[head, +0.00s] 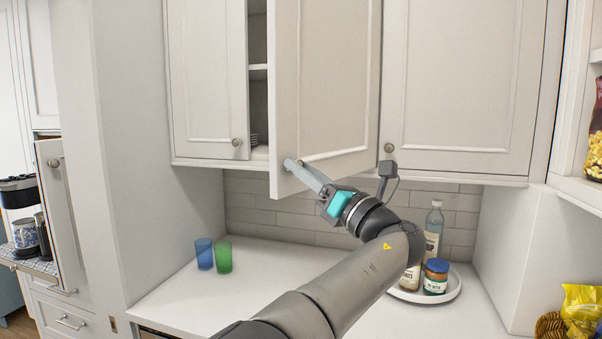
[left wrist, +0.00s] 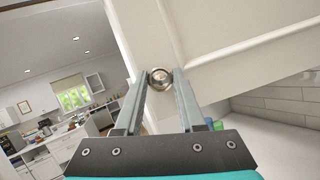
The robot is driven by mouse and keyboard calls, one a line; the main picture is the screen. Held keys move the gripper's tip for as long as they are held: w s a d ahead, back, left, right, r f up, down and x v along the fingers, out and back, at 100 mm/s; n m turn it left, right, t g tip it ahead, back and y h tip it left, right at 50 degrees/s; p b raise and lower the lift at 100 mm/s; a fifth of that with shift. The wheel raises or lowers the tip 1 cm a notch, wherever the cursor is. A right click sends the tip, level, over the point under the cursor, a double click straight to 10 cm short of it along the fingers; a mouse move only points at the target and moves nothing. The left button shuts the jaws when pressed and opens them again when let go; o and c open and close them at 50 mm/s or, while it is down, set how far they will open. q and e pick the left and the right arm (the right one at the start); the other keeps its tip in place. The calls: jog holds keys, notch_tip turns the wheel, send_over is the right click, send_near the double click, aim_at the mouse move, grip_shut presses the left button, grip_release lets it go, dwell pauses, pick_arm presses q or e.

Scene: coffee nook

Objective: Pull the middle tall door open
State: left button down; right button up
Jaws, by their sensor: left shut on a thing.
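The middle tall door (head: 325,85) is a pale upper cabinet door and stands ajar, swung out toward me with its free edge on the left. Its dark interior and shelf (head: 258,72) show in the gap at the left. My left gripper (head: 296,165) is at the lower left corner of the door, shut on its round metal knob. In the left wrist view the knob (left wrist: 160,78) sits between the two fingertips (left wrist: 158,84), with the door panel (left wrist: 215,35) behind it. My right gripper is not in view.
Closed doors flank it at left (head: 205,75) and right (head: 460,85). On the counter (head: 185,290) below stand a blue glass (head: 204,254), a green glass (head: 223,256) and a round tray (head: 452,293) with bottles and a jar. Space in front of the door looks clear.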

pick_arm(q)
jog(key=shift+r, duration=0.2)
jog(key=c, duration=0.9)
grip_release()
jog(key=shift+c, duration=0.2)
jog(key=o, duration=0.4)
jog(key=shift+f, duration=0.1)
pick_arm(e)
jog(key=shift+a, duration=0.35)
pick_arm(q)
jog(key=shift+o, duration=0.2)
jog(key=b+v, duration=0.4)
jog(key=v, duration=0.3)
jog(key=shift+s+d, duration=0.15)
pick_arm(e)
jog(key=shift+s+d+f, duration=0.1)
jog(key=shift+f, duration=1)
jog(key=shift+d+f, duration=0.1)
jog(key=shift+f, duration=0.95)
